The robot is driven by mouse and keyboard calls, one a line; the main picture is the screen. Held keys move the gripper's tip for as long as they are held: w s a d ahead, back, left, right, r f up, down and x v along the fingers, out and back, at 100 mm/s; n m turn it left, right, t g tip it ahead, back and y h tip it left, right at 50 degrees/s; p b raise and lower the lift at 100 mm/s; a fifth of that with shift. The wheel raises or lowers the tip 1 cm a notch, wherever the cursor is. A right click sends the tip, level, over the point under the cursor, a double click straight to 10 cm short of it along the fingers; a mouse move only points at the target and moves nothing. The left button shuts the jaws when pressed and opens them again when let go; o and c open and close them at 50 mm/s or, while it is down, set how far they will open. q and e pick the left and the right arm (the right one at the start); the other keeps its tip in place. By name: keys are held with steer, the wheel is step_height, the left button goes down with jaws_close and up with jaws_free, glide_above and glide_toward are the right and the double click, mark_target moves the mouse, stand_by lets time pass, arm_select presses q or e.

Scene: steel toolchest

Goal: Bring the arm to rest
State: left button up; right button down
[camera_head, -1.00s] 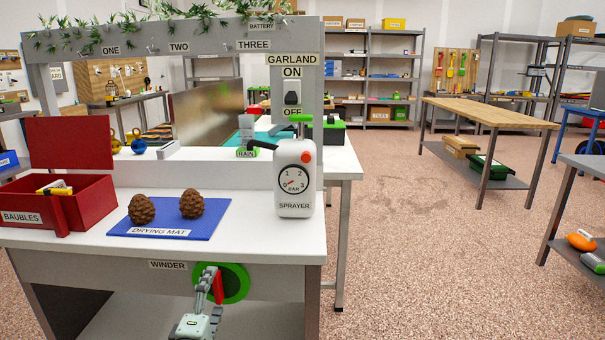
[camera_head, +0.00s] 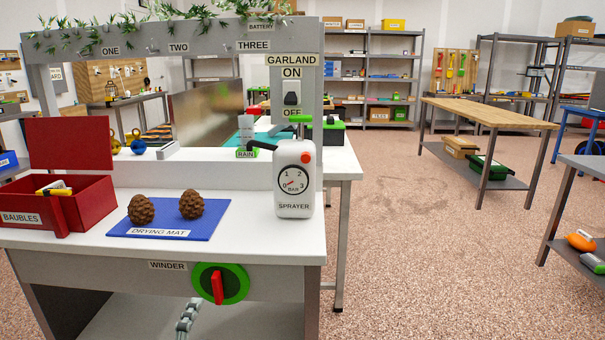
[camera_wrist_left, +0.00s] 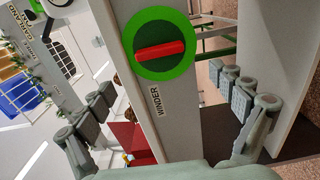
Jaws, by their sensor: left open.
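My left gripper (camera_head: 187,318) is at the bottom of the head view, below and slightly left of the winder; only a finger shows there. In the left wrist view my left gripper (camera_wrist_left: 168,102) has its two fingers wide apart with nothing between them. The winder (camera_head: 237,283) is a green ring with a dark centre and an upright red handle on the bench front. It also shows in the left wrist view (camera_wrist_left: 183,66), beyond the fingers and apart from them. My right gripper is not in view.
The white bench holds a red baubles box (camera_head: 95,205), a blue drying mat (camera_head: 190,222) with two pinecones, and a white sprayer (camera_head: 294,205). A grey shelf (camera_head: 140,318) lies under the bench front. Open floor (camera_head: 430,270) lies to the right.

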mark_target(217, 295)
arm_select(q)
steer(key=w, duration=0.9)
steer(key=shift+d, duration=0.15)
steer(key=shift+w+f+n, duration=0.1)
steer(key=shift+w+n, duration=0.15)
steer(key=shift+n, duration=0.15)
steer(key=n, duration=0.5)
steer(key=shift+n, duration=0.3)
steer(key=n, duration=0.5)
steer(key=shift+s+d+f+n, duration=0.1)
steer(key=shift+d+n, duration=0.05)
steer(key=shift+n, duration=0.15)
steer(key=n, duration=0.5)
steer(key=shift+n, duration=0.3)
steer(key=n, duration=0.4)
steer(key=shift+d, duration=0.15)
